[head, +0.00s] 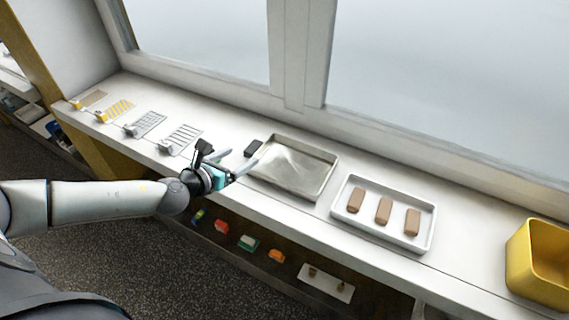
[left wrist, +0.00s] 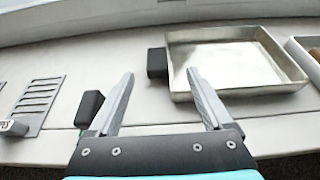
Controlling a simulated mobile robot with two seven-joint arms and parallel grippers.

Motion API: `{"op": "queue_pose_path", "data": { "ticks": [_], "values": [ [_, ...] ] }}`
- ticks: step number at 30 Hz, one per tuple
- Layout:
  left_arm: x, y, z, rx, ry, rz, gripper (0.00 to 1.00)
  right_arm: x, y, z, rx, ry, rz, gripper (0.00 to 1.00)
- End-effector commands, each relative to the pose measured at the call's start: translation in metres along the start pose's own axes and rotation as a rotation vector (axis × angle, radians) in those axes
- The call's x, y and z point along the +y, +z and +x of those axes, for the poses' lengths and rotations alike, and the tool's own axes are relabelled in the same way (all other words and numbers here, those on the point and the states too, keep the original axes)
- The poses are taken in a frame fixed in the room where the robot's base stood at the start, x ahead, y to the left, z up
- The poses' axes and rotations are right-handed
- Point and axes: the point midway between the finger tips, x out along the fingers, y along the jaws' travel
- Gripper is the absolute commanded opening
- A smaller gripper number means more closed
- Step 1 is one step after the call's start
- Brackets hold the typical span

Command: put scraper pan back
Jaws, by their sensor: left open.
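The scraper pan looks to be the shallow metal pan (head: 293,167) on the white counter, right of my left gripper (head: 240,158). A black block (head: 253,148) sits at the pan's left side, perhaps its handle; I cannot tell if they are joined. In the left wrist view the pan (left wrist: 225,62) is at upper right, and the black block (left wrist: 157,63) shows beyond and between the fingertips (left wrist: 160,74). My left gripper is open, with nothing between its fingers. A second dark block (left wrist: 88,108) shows beside the left finger. My right gripper is not in view.
A white tray (head: 424,235) with three brown bars stands right of the pan. A yellow bin (head: 539,262) is at far right. Several slatted racks (head: 183,137) lie at left. A lower shelf holds small coloured items and a white board (head: 326,283). Windows back the counter.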

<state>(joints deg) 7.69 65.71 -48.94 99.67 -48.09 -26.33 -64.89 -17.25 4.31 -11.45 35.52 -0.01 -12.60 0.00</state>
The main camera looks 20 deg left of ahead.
Motion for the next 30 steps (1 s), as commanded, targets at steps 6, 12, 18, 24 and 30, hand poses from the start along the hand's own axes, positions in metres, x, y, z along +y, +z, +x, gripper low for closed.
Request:
{"op": "queue_pose_path", "data": {
  "ticks": [6, 12, 18, 24, 30],
  "values": [
    [0.0, 0.0, 0.023, -0.001, -0.001, 0.0, 0.84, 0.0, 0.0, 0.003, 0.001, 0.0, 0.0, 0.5],
    [0.0, -0.001, 0.032, 0.0, -0.001, 0.0, 0.84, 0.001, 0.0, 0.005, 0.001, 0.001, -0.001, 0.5],
    [0.003, -0.003, 0.058, -0.002, 0.0, -0.001, 0.84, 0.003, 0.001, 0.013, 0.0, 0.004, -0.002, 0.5],
    [0.004, -0.003, 0.076, 0.0, 0.0, 0.0, 0.84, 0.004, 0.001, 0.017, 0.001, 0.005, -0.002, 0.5],
    [0.004, -0.003, 0.078, 0.001, -0.001, 0.001, 0.84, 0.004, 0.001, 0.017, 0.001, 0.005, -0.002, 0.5]
  ]
}}
